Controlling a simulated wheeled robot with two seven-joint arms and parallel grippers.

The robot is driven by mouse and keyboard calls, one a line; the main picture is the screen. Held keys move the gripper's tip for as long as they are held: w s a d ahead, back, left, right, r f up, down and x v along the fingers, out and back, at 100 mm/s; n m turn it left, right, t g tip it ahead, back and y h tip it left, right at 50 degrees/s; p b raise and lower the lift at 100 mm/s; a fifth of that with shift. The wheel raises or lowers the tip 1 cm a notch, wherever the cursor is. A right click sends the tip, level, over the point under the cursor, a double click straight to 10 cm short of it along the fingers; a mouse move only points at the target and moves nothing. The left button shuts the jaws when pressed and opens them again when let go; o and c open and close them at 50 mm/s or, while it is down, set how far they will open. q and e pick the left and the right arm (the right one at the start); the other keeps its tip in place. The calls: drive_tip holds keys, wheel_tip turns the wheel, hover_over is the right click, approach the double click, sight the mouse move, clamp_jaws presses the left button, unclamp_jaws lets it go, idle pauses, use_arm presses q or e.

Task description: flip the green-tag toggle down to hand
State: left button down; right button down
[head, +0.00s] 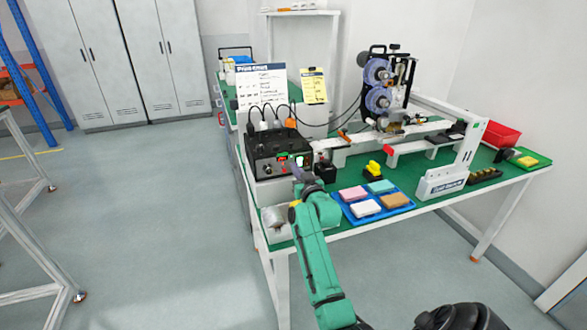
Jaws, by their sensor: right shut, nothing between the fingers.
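A black control box (279,152) stands on the left end of the green-topped table. Its front panel carries a small lit green display (300,161), red marks and small controls. The green-tag toggle is too small to pick out, and its position cannot be read. My right arm reaches up from the bottom of the head view. My right gripper (296,172) is shut and empty, close in front of the panel's right half, and covers part of it. Whether it touches the panel cannot be told. My left gripper is not in view.
A blue tray (347,211) with several coloured blocks lies right of my right arm. A small black holder (326,172) stands beside the box. A printing machine (388,90) with cables stands behind. A yellow object (373,169) and a red bin (501,134) are farther right.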

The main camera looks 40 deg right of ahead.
drive_tip(key=shift+f, duration=0.35)
drive_tip(key=shift+s+a+f+b, duration=0.1)
drive_tip(key=shift+s+f+b, duration=0.05)
drive_tip(key=shift+f+b, duration=0.2)
drive_tip(key=p+v, duration=0.4)
drive_tip(key=shift+s+r, duration=0.2)
drive_tip(key=shift+r, duration=0.2)
drive_tip(key=shift+s+a+p, duration=0.25)
drive_tip(key=shift+s+p, duration=0.3)
drive_tip(key=shift+f, duration=0.1)
